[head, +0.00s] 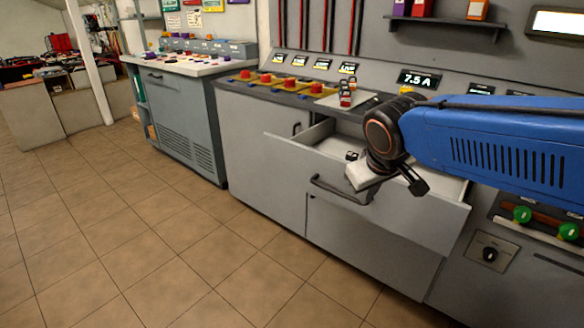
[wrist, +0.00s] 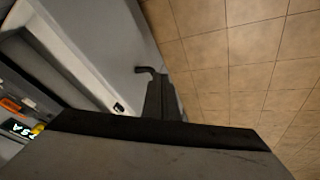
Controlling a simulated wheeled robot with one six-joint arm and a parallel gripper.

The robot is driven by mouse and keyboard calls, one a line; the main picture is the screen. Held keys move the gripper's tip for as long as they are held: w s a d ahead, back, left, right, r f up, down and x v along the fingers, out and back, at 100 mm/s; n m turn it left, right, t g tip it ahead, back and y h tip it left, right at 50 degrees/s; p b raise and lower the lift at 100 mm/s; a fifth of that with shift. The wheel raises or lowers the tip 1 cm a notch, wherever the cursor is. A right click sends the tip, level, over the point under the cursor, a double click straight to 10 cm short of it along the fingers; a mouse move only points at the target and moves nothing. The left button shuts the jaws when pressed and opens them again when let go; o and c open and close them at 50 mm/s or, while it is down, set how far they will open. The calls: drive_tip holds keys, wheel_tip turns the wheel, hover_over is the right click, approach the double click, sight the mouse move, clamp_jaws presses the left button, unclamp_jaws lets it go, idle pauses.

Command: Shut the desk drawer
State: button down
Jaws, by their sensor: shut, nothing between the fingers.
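The grey desk drawer (head: 420,208) stands pulled out from the cabinet in the head view, with its inside showing. Its dark bar handle (head: 340,190) is on the front panel. In the wrist view, the drawer (wrist: 95,45) runs along the upper left, with one end of the handle (wrist: 147,70) showing.
A small dark object (head: 352,155) lies inside the drawer. Green knobs (head: 522,214) stick out at right. The tiled floor (head: 150,240) in front is clear.

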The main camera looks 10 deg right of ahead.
drive_tip(key=w+a+r+n+t, duration=0.2)
drive_tip(key=w+a+n, duration=0.2)
drive_tip(key=w+a, duration=1.35)
approach(291, 172)
wheel_tip(291, 172, down, 4)
drive_tip(key=w, duration=0.1)
drive_tip(key=shift+w+d+r, duration=0.15)
drive_tip(key=shift+w, duration=0.65)
drive_tip(key=w+d, duration=1.7)
